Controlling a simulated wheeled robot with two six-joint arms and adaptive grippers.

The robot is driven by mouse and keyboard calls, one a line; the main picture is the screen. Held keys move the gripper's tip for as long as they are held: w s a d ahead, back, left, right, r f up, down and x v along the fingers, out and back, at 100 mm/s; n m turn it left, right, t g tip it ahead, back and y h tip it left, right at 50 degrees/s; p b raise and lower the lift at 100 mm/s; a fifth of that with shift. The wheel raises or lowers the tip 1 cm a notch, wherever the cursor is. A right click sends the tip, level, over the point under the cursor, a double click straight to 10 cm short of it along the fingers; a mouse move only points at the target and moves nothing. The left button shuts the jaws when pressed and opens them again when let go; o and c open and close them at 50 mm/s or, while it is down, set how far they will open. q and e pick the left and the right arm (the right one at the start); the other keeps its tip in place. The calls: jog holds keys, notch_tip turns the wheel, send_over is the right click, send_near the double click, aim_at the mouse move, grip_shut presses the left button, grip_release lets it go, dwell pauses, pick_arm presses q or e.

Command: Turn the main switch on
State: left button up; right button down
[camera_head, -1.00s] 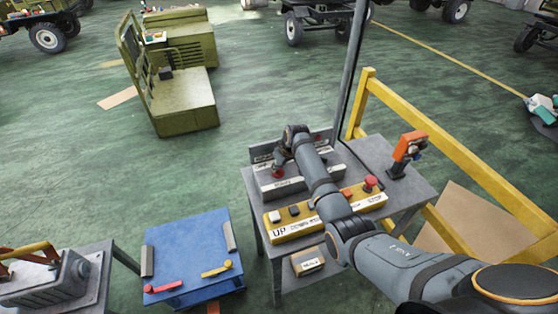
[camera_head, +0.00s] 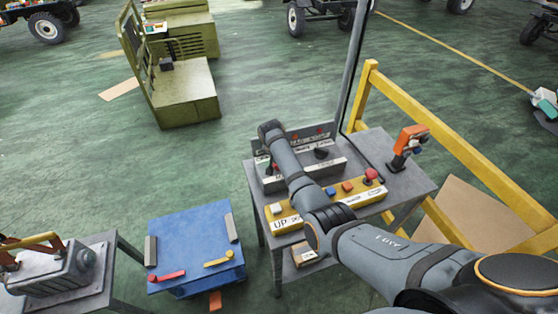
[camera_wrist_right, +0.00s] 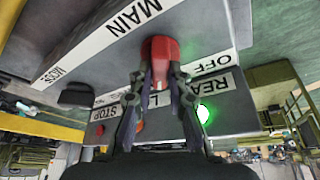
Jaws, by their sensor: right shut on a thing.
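The main switch is a red knob (camera_wrist_right: 164,50) on a grey panel, beside a white label reading MAIN (camera_wrist_right: 130,20). In the right wrist view my right gripper (camera_wrist_right: 160,76) has its two fingers closed on either side of this knob. An OFF label (camera_wrist_right: 212,64) sits to the right of the knob. In the head view my right arm reaches over the grey control box (camera_head: 330,174), and its wrist hides the fingers and most of the knob. My left gripper is in neither view.
A lit green lamp (camera_wrist_right: 203,114) and a STOP label (camera_wrist_right: 103,112) lie near the fingers. A yellow button box (camera_head: 357,194), an orange joystick (camera_head: 409,140) and a yellow railing (camera_head: 440,135) stand around the arm.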

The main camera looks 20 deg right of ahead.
jog(key=shift+w+m+g+h+b, duration=0.1)
jog(key=shift+m+g+h+b, duration=0.2)
jog(key=shift+m+b, duration=0.55)
jog(key=shift+m, duration=0.45)
jog(key=c, duration=1.3)
grip_release()
jog(key=v, duration=1.2)
jog(key=shift+w+a, duration=0.1)
